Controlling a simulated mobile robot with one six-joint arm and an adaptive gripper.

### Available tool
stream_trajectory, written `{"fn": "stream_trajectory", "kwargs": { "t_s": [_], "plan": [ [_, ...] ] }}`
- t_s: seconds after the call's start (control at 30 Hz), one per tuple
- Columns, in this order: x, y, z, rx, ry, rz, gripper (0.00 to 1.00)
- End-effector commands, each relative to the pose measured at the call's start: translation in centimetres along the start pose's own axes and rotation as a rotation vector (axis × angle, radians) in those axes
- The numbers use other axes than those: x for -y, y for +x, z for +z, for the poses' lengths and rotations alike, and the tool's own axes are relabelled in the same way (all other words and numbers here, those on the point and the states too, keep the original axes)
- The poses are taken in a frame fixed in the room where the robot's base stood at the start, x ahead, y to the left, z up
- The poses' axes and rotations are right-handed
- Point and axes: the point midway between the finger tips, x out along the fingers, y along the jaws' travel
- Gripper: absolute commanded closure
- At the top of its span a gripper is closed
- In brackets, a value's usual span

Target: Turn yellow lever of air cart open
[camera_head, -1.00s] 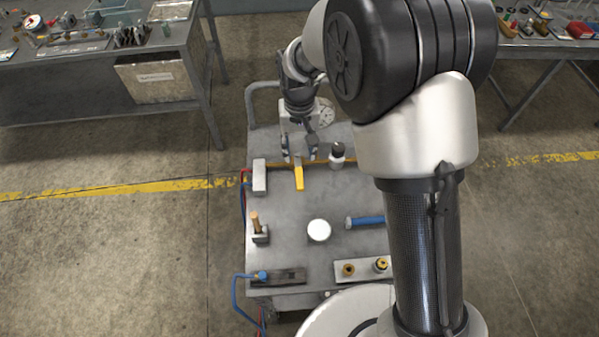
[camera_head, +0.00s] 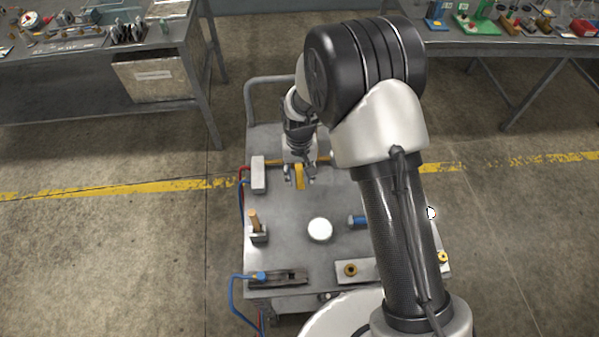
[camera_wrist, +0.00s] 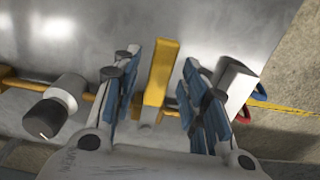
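The yellow lever (camera_head: 299,176) is on the grey top of the air cart (camera_head: 285,207), at the yellow pipe towards the cart's far side. It points along the cart towards my base, across the pipe. My gripper (camera_head: 300,178) is down at the lever, with its fingers open on both sides of it. In the wrist view the lever (camera_wrist: 160,80) stands between the blue-padded fingers (camera_wrist: 161,88), with a gap on each side. The lever's root at the pipe is partly hidden by my gripper.
A white box (camera_head: 259,175) with red and blue hoses sits left of the lever. In the wrist view a black knob (camera_wrist: 45,118) on a white body is beside the left finger. A white disc (camera_head: 320,229) and a wooden-handled part (camera_head: 254,222) stand nearer on the cart.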

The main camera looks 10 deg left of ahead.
Motion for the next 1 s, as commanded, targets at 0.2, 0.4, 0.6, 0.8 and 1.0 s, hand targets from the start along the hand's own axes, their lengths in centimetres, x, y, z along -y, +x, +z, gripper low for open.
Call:
{"fn": "stream_trajectory", "kwargs": {
  "t_s": [0.2,0.4,0.6,0.8,1.0],
  "plan": [
    [0.0,-0.04,0.0,0.0,0.0,0.0,0.68],
    [0.0,-0.05,0.01,0.0,0.0,0.0,0.81],
    [0.0,-0.05,0.01,0.0,0.0,0.0,0.95],
    [0.0,-0.06,0.01,0.0,0.0,0.0,1.0],
    [0.0,-0.06,0.01,0.001,0.0,0.0,1.0]
  ]
}}
